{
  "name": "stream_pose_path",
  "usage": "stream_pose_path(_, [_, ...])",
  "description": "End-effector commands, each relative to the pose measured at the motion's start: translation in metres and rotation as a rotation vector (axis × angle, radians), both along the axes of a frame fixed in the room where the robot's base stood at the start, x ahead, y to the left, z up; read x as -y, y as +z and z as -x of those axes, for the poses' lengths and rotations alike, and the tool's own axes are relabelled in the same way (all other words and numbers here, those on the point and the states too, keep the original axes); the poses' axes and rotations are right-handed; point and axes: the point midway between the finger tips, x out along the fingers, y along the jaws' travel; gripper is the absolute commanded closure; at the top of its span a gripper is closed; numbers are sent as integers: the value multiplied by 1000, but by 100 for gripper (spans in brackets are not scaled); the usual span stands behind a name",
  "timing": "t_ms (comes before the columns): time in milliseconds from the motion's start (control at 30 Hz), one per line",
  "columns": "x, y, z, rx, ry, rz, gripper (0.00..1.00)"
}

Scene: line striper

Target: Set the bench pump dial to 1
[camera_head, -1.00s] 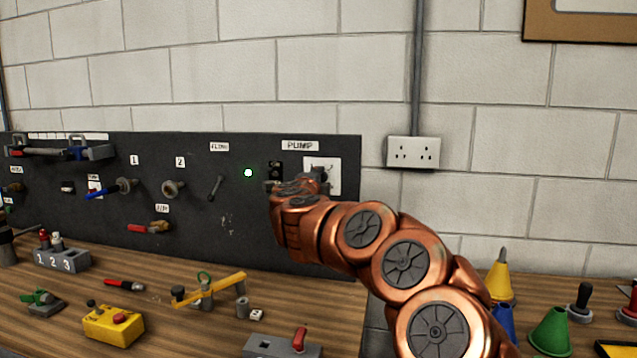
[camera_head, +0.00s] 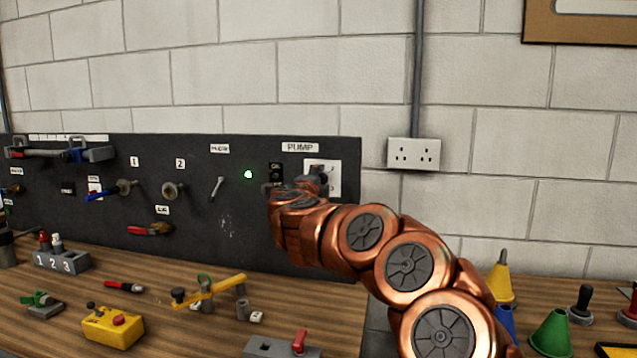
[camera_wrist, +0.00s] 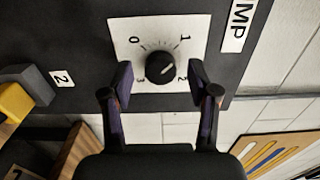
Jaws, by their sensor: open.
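The pump dial (camera_wrist: 162,66) is a round black knob on a white plate (camera_wrist: 125,32) marked 0, 1, 2 and 3. A pale pointer line shows on the knob, but it is too small to say surely which number it points at. My gripper (camera_wrist: 160,80) is open, with one dark finger on each side of the knob and a visible gap to it on both sides. In the head view the white plate (camera_head: 334,180) shows under the PUMP label (camera_head: 299,147), and my arm hides most of the dial.
A black switch (camera_head: 275,170) and a green light (camera_head: 248,174) sit left of the dial on the dark panel (camera_head: 120,220). A wall socket (camera_head: 414,153) is to the right. The bench below holds a yellow box (camera_head: 113,326), a yellow-handled tool (camera_head: 215,289) and coloured cones (camera_head: 551,331).

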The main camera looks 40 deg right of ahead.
Motion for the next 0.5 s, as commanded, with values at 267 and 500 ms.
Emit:
stream_pose_path(267, [-27,1,23,1,5,-1,40])
stream_pose_path(500, [-54,1,46,0,4,0,40])
